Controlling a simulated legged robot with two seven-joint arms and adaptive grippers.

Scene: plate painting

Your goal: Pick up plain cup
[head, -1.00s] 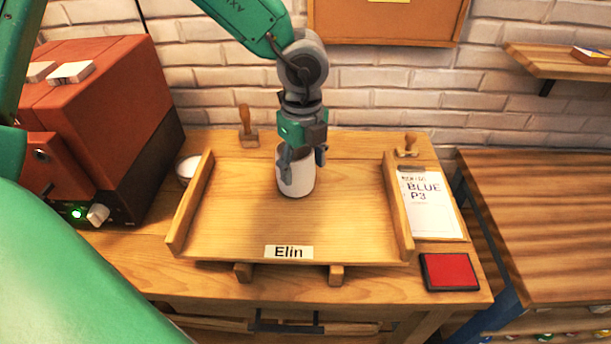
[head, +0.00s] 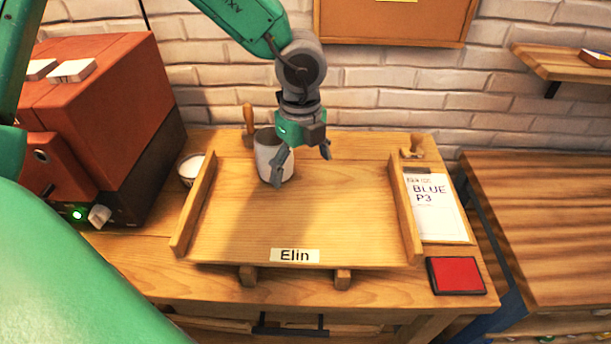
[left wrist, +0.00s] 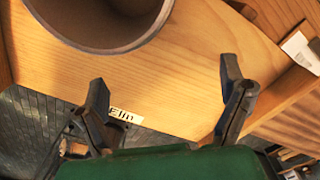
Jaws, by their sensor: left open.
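The plain cup (head: 268,153), white-grey and without any visible pattern, stands upright near the back of the wooden tray (head: 330,215), left of its middle. My left gripper (head: 302,162) is open, with its fingers apart and nothing between them. It is in front and to the right of the cup, and one finger overlaps the cup's right side in the head view. In the left wrist view the cup's open rim (left wrist: 140,38) is at the upper left, outside the two fingers (left wrist: 163,95). I cannot tell whether a finger touches the cup. My right gripper is not in view.
The tray has raised side walls and an "Elin" label (head: 295,255). A small white vessel (head: 190,168) is left of it. A wooden-handled stamp (head: 248,124) stands behind. A clipboard (head: 438,207) and red pad (head: 456,275) are right. A red-brown machine (head: 95,110) stands left.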

